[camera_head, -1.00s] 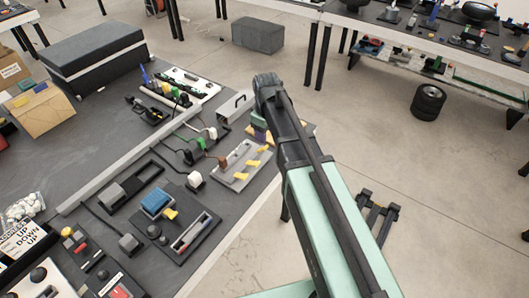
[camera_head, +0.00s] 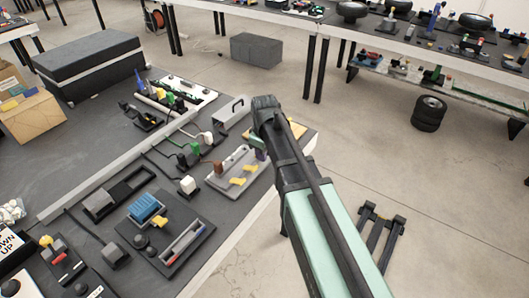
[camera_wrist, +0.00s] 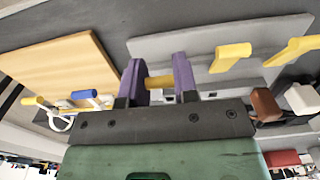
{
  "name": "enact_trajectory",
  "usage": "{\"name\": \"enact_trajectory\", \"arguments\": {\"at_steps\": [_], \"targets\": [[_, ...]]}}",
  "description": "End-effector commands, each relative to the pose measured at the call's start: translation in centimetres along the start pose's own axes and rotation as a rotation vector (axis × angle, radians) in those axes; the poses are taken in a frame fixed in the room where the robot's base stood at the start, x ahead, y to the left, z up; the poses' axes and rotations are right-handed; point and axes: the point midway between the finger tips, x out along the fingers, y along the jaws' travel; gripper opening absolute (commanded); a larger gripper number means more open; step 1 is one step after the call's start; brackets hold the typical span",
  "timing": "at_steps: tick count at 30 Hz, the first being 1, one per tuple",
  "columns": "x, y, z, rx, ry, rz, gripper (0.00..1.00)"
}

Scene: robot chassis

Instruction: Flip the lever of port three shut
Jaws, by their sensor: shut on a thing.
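A grey port board (camera_head: 220,183) lies near the table's right edge in the head view, with yellow levers on it. Two levers, a nearer one (camera_head: 237,181) and a middle one (camera_head: 250,168), are in plain sight. My gripper (camera_head: 260,153) is at the board's far end, and its arm partly hides that end. In the wrist view the purple fingers of my gripper (camera_wrist: 158,82) are closed on the end yellow lever (camera_wrist: 158,83). The grey board (camera_wrist: 165,45) and the two other levers, the middle one (camera_wrist: 232,55) and the farthest right one (camera_wrist: 290,48), also show there.
A brown plug (camera_wrist: 265,105) and a white plug (camera_wrist: 303,97) are right of the fingers in the wrist view. A wooden board (camera_wrist: 60,65) lies to the left, with a blue-handled part (camera_wrist: 92,96) below it. A grey handled box (camera_head: 231,112) stands behind the port board.

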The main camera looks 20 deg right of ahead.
Motion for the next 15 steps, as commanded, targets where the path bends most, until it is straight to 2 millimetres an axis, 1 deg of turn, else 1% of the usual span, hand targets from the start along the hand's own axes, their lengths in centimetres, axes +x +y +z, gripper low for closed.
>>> {"name": "enact_trajectory", "arguments": {"at_steps": [3, 6, 9, 12, 15], "targets": [[0.5, -0.2, 0.5, 0.000, 0.057, -0.001, 0.04], [1.6, -0.3, 1.2, 0.003, 0.211, 0.000, 0.04], [2.2, -0.2, 1.4, 0.002, 0.344, 0.000, 0.04], [2.0, -0.1, 1.2, 0.000, 0.400, 0.000, 0.04], [1.7, 0.0, 1.1, -0.001, 0.403, 0.000, 0.04]]}}
